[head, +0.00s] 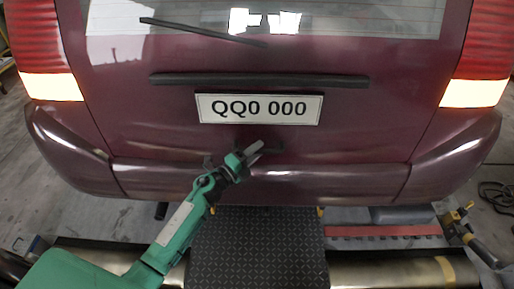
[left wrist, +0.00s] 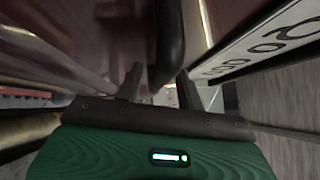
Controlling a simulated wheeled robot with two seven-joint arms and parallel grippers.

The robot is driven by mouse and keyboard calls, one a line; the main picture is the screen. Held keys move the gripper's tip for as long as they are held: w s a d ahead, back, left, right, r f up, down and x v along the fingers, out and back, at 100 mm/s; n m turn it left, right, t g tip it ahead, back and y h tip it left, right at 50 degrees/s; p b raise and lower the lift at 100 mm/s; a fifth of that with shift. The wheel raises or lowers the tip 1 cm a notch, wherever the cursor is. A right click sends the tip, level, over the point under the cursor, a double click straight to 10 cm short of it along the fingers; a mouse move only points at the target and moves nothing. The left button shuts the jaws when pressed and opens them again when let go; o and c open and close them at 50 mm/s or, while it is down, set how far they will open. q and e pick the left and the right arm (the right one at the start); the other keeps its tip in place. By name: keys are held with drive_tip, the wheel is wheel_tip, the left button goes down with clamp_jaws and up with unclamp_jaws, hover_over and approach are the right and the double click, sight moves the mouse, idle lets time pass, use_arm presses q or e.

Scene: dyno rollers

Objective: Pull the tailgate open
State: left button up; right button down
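The tailgate (head: 150,125) of a dark red car fills the upper head view and looks closed. A dark handle (head: 274,150) shows below the number plate, partly hidden by my left gripper (head: 255,152). In the left wrist view the dark curved handle (left wrist: 169,40) runs down between the two fingers of my left gripper (left wrist: 160,88). The fingers stand apart, with the handle's lower end between or just beyond them; contact cannot be told. My right gripper is not in view.
The white number plate (head: 259,109) sits above the gripper, under a black trim bar (head: 260,80). The bumper (head: 330,183) runs below. A black tread plate (head: 257,250) lies between metal rollers (head: 400,272) on the floor. Cable lies at the right.

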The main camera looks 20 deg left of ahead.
use_arm(q)
drive_tip(key=shift+w+d, duration=0.2)
drive_tip(key=shift+w, duration=0.1)
drive_tip(key=shift+c, duration=0.5)
drive_tip(key=c, duration=0.7)
clamp_jaws()
drive_tip(key=shift+r, duration=0.2)
